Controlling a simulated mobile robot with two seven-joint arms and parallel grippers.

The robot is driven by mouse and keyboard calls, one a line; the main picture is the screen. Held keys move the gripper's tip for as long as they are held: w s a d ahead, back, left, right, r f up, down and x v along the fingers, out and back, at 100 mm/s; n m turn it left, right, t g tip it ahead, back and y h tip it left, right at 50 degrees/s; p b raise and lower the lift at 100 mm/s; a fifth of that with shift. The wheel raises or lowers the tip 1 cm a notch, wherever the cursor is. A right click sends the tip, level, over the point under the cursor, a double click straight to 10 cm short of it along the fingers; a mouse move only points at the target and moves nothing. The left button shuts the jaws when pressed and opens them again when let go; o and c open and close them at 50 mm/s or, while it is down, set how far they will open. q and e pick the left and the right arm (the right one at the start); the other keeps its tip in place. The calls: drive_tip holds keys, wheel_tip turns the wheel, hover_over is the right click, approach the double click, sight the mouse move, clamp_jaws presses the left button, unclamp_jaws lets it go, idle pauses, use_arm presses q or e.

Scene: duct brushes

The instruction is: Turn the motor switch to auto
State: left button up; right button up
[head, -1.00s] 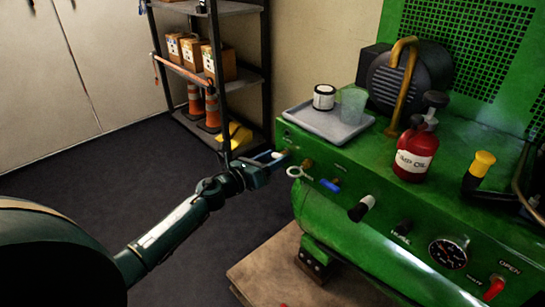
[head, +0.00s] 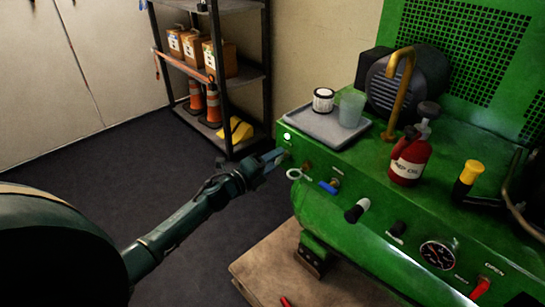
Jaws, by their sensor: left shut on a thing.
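The green compressor (head: 355,160) stands at the right, with a row of controls along its front panel. My left gripper (head: 279,156) reaches in from the left to the panel's left end. It is shut on a small control there, which I take to be the motor switch (head: 287,154). The fingers largely hide this switch, so I cannot read its position. A small round indicator (head: 287,136) just above it shows bright white. My right gripper is not in view.
A ring pull (head: 294,174), a blue-handled valve (head: 328,187), a black knob (head: 357,210) and a gauge (head: 438,255) follow along the panel. A grey tray (head: 325,131), a red oil bottle (head: 409,160) and a yellow-topped handle (head: 468,178) are on top. A shelf (head: 232,75) stands behind.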

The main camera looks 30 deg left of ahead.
use_arm(q)
drive_tip(key=shift+n+p, duration=0.65)
drive_tip(key=shift+n, duration=0.95)
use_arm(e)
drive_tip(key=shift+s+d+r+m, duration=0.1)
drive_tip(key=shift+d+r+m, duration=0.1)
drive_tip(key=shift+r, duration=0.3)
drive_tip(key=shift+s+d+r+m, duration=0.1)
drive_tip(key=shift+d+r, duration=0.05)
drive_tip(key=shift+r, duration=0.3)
use_arm(q)
drive_tip(key=shift+f+n, duration=0.1)
drive_tip(key=shift+n, duration=0.2)
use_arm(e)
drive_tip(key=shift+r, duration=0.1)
use_arm(q)
drive_tip(key=o, duration=1)
drive_tip(key=shift+s, duration=0.1)
drive_tip(key=shift+p+v, duration=1)
drive_tip(key=shift+v, duration=5.55)
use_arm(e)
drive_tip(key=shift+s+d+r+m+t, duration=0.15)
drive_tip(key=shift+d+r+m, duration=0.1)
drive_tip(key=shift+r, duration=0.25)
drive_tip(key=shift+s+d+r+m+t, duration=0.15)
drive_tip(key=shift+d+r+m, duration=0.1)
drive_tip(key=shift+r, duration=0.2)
use_arm(q)
drive_tip(key=shift+a, duration=0.1)
